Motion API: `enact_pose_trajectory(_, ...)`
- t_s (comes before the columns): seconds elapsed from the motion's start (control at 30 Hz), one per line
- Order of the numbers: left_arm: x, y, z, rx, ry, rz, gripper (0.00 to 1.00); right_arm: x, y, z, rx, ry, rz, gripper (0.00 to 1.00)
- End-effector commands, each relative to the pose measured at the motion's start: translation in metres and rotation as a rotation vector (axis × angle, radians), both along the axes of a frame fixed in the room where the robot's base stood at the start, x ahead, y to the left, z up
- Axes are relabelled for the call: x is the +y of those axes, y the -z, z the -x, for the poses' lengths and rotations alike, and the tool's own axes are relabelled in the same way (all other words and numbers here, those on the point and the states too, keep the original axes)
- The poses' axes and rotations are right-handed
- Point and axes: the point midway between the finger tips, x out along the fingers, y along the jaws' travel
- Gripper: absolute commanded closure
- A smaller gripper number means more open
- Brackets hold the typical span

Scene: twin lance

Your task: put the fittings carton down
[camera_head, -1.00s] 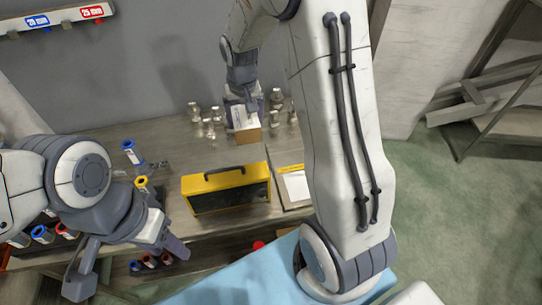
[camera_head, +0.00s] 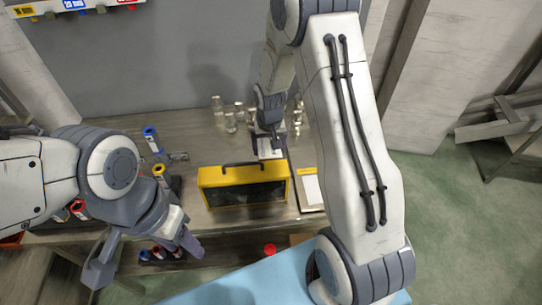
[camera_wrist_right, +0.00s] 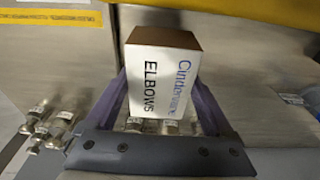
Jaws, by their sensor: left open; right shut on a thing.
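The fittings carton (camera_wrist_right: 160,72), a small white box with a brown side, reads "ELBOWS" in the right wrist view. My right gripper (camera_wrist_right: 165,90) is shut on it, one finger on each side. In the head view the carton (camera_head: 269,149) shows just behind the yellow case, under my right gripper (camera_head: 268,140). I cannot tell whether its underside touches the bench. My left gripper (camera_head: 146,258) is open and empty at the front left, in front of the bench.
A yellow case (camera_head: 243,175) with a dark handle stands on the bench (camera_head: 205,150). Several small clear fittings (camera_head: 230,122) stand behind, near the carton. A white sheet with a yellow strip (camera_head: 310,188) lies to the case's right. Blue- and yellow-capped items (camera_head: 158,172) stand left.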

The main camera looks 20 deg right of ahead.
Motion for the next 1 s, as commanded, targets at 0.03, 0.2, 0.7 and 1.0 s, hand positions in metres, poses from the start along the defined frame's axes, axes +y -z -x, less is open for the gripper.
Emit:
enact_pose_trajectory(0.03, 0.000, -0.001, 0.000, 0.000, 0.000, 0.000, 0.50, 0.000, 0.005, 0.000, 0.001, 0.000, 0.000, 0.88)
enact_pose_trajectory(0.2, 0.000, -0.003, 0.000, 0.000, 0.000, 0.000, 0.50, 0.000, 0.030, 0.000, 0.002, 0.000, -0.001, 0.88)
enact_pose_trajectory(0.7, 0.000, 0.000, 0.000, 0.000, 0.000, 0.000, 0.50, 0.000, 0.040, 0.000, -0.001, 0.000, -0.001, 0.00)
enact_pose_trajectory(1.0, 0.000, -0.004, 0.000, 0.000, 0.000, 0.000, 0.50, 0.000, 0.036, 0.000, -0.001, 0.000, -0.001, 0.00)
